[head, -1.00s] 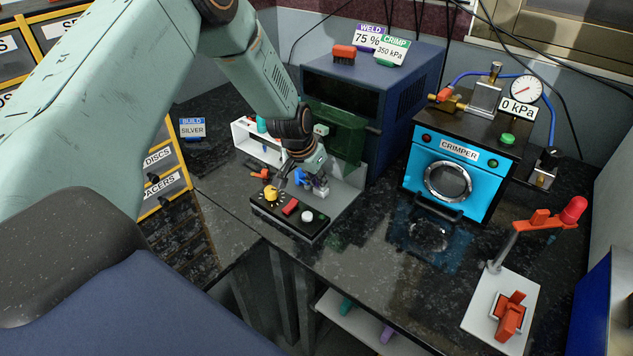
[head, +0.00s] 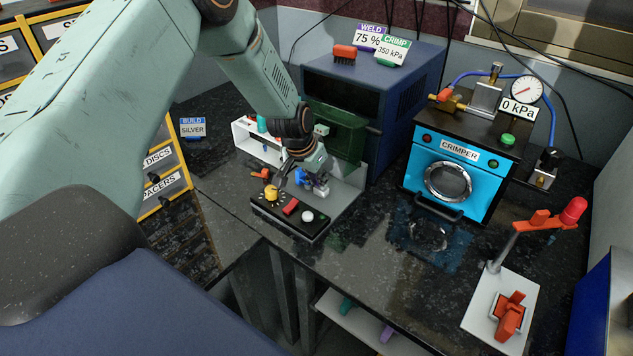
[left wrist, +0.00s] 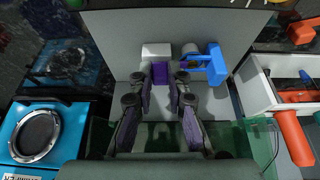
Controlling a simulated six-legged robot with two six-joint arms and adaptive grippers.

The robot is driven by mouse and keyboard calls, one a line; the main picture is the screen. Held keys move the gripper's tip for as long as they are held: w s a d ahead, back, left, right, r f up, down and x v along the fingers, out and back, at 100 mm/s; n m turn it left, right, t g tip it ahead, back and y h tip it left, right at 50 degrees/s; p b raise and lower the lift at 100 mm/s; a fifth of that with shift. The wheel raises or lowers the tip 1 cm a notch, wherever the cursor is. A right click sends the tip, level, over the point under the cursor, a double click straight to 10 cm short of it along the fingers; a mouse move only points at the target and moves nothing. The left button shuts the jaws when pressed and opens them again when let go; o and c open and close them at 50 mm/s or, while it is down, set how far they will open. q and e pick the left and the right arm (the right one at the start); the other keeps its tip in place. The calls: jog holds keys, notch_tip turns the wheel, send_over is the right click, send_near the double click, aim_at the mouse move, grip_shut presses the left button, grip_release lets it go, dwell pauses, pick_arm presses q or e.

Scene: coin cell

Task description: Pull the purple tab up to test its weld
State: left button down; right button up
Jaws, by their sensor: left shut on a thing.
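My left gripper (head: 315,176) is over the grey welder plate (head: 348,186), in front of the green see-through shield. In the left wrist view, its two fingers (left wrist: 161,84) stand on either side of the purple tab (left wrist: 161,71) and are shut on it. The tab is upright, beside a pale block (left wrist: 156,50) and a blue clamp-like part (left wrist: 207,66). In the head view the gripper hides most of the tab, and I cannot tell whether its lower end is attached. My right gripper is not in view.
A black control box (head: 288,212) with yellow, red and white controls is just in front of the gripper. The blue crimper (head: 452,176) stands to the right. A white open bin (head: 255,141) is on the left.

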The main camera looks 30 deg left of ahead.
pick_arm(q)
jog(key=shift+w+r, duration=0.15)
jog(key=c, duration=1.3)
grip_release()
jog(key=shift+o, duration=0.5)
jog(key=v, duration=1.2)
jog(key=shift+s, duration=0.25)
